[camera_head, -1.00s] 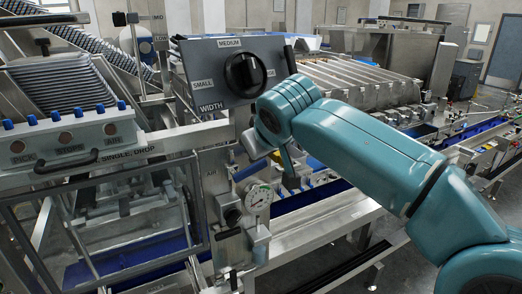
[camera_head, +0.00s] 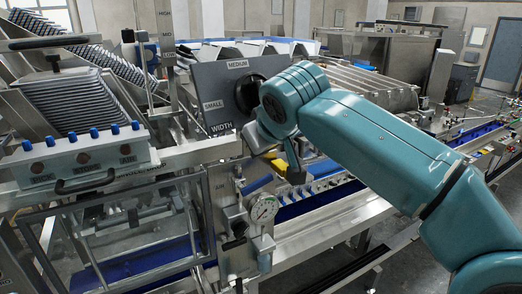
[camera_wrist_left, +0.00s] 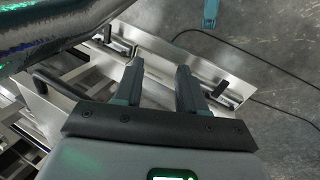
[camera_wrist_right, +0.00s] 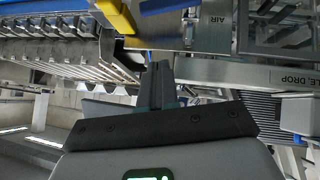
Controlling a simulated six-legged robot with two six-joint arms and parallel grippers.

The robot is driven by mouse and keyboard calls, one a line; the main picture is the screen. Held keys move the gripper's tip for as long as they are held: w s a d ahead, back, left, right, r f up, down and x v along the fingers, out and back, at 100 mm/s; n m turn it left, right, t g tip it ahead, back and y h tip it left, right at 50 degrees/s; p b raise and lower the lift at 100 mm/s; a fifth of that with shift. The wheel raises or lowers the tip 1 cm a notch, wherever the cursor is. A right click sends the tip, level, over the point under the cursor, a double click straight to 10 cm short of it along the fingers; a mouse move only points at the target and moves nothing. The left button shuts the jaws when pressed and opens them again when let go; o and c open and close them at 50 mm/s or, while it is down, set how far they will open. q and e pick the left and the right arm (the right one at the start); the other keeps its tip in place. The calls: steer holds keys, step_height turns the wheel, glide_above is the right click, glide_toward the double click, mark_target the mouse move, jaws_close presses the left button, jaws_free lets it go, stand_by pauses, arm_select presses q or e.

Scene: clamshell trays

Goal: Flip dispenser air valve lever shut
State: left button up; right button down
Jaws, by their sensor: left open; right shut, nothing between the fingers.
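The panel marked AIR (camera_head: 222,190) stands at the lower middle of the head view, with a round pressure gauge (camera_head: 263,209) on its right. A yellow bar (camera_head: 275,167) shows behind the wrist of my right arm. It also shows at the top of the right wrist view (camera_wrist_right: 117,14), left of the AIR label; it may be the valve lever, but I cannot tell surely. My right gripper (camera_head: 297,176) is shut and empty, to the right of the panel and apart from the gauge. My left gripper (camera_wrist_left: 160,80) is open and empty in its own wrist view, out of the head view.
A width-selector plate with a black knob (camera_head: 249,92) stands close above the panel. A clear guard frame (camera_head: 110,235) is at left. A conveyor with blue sides (camera_head: 325,196) runs behind my right gripper. A metal rail (camera_wrist_left: 190,75) lies beyond my left gripper.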

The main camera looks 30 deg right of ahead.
arm_select(q)
steer(key=shift+d+f, duration=0.15)
steer(key=shift+f, duration=0.1)
arm_select(e)
steer(key=d+v, duration=0.1)
steer(key=v, duration=0.6)
steer(key=shift+s+a+r, duration=0.2)
steer(key=shift+s+a, duration=0.05)
steer(key=shift+s, duration=0.1)
steer(key=shift+a, duration=0.15)
arm_select(q)
steer(key=shift+s, duration=0.15)
arm_select(e)
steer(key=shift+s, duration=0.1)
